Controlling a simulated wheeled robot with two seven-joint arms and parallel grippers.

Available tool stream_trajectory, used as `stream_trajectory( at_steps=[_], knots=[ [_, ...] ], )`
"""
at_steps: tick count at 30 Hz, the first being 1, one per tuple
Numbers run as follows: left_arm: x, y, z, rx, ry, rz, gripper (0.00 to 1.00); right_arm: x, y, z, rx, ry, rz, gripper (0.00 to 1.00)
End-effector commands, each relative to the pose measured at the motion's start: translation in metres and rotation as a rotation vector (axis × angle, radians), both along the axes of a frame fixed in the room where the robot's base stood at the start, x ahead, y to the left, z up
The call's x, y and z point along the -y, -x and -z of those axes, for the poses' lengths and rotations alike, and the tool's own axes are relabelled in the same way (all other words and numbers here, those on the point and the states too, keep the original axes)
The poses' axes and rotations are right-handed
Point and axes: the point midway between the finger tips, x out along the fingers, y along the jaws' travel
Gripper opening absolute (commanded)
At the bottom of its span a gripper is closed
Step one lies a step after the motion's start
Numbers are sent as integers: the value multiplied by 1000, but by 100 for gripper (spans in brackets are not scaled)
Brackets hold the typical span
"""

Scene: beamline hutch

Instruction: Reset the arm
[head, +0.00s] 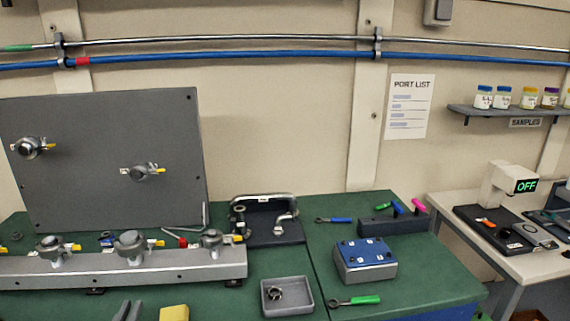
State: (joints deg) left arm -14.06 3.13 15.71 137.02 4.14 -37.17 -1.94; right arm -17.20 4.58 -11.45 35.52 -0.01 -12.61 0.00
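My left gripper (128,311) shows only at the bottom edge, left of centre. Its two dark fingertips stand a little apart with nothing seen between them, over the near part of the green table (270,268). The rest of that arm is out of the picture. My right gripper and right arm are not in view.
A rail with several clamps (120,265) and an upright grey plate (105,150) stand behind my gripper. A yellow block (174,313) lies right of it. A grey tray (303,308), blue-topped box (365,260) and green-handled tool (358,300) lie further right.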

Motion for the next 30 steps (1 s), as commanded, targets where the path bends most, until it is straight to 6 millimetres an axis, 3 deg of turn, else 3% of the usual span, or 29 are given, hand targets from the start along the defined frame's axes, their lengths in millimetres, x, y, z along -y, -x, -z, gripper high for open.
stream_trajectory(
  at_steps=[5,8,12,15,21,30],
  knots=[
    [28,18,53,-188,25,50,11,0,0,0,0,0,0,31],
    [53,40,96,-348,45,89,11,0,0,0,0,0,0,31],
    [88,89,157,-603,65,145,11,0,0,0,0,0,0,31],
    [107,126,188,-757,73,175,11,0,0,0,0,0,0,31],
    [131,185,224,-972,79,215,11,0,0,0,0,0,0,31],
    [154,259,251,-1208,77,257,11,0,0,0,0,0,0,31]
  ],
)
